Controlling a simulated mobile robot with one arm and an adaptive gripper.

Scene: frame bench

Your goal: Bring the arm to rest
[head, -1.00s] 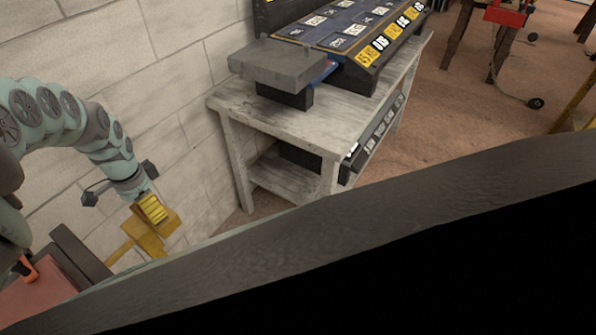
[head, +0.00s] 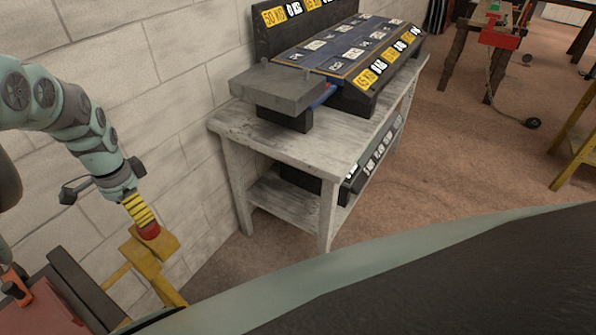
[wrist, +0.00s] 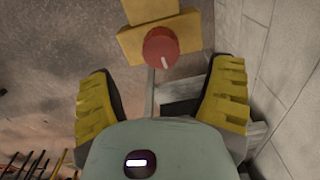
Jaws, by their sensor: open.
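My arm reaches down from the left edge of the head view, in front of the block wall. My gripper (head: 143,221) has yellow ribbed fingers and hangs over a yellow stand (head: 158,253) with a round red knob (head: 150,232). In the wrist view my gripper (wrist: 163,78) is spread wide, with nothing between its fingers. There the red knob (wrist: 160,46), with a pale mark on it, lies beyond the fingertips. I cannot tell whether any finger touches it.
A grey wooden bench (head: 225,124) with a labelled dark display (head: 352,50) stands against the wall. A dark, pale-edged surface (head: 470,270) fills the lower right. A red-topped item (head: 45,312) sits at lower left. Brown floor (head: 465,150) is open right of the bench.

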